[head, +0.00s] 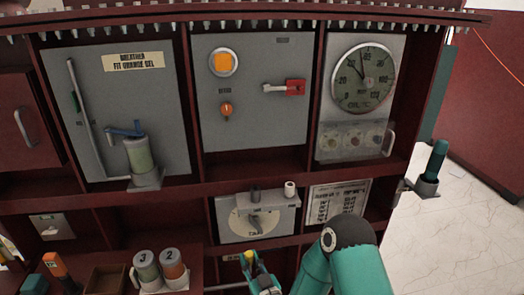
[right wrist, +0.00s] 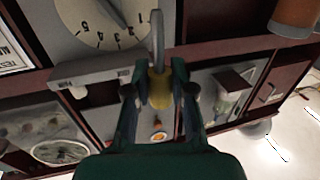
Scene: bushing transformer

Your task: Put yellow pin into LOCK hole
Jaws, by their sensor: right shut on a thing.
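My right gripper (head: 252,272) is shut on the yellow pin (head: 247,257), just below the grey dial panel (head: 233,228) in the head view. In the right wrist view, the yellow pin (right wrist: 160,90) sits between the fingertips of my right gripper (right wrist: 160,84), with its grey metal part (right wrist: 157,40) reaching up across the picture. The dial panel's ledge (right wrist: 100,73) lies beside the pin in that view and carries small labels, too blurred to read surely. I cannot make out the LOCK hole. My left gripper is not in view.
Cups marked 3 (head: 147,267) and 2 (head: 173,265) stand at lower left. A red shelf edge (head: 200,184) runs above the dial panel.

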